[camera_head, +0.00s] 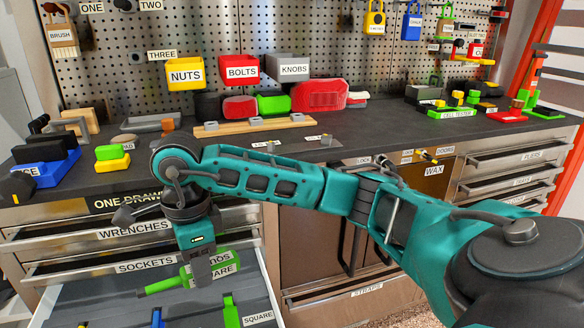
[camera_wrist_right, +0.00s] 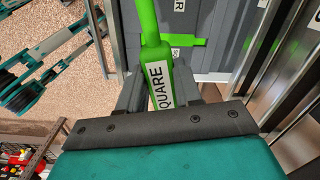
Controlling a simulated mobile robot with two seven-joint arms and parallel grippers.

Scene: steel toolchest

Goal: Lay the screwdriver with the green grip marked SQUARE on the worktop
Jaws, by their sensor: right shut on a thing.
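My right gripper (camera_head: 202,272) is shut on the green screwdriver (camera_head: 160,287), whose grip bears a SQUARE label. It holds the screwdriver roughly level above an open drawer, below the height of the worktop. The dark worktop (camera_head: 375,135) runs along the back, behind and above the gripper. My left gripper is not in view.
The open drawer (camera_head: 262,290) has a green piece (camera_head: 231,312) near a SQUARE label. On the worktop are a wooden rail (camera_head: 235,129), a blue holder (camera_head: 45,172), a green-and-yellow block (camera_head: 112,157) and colored bins behind. Bare worktop lies around its middle and right.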

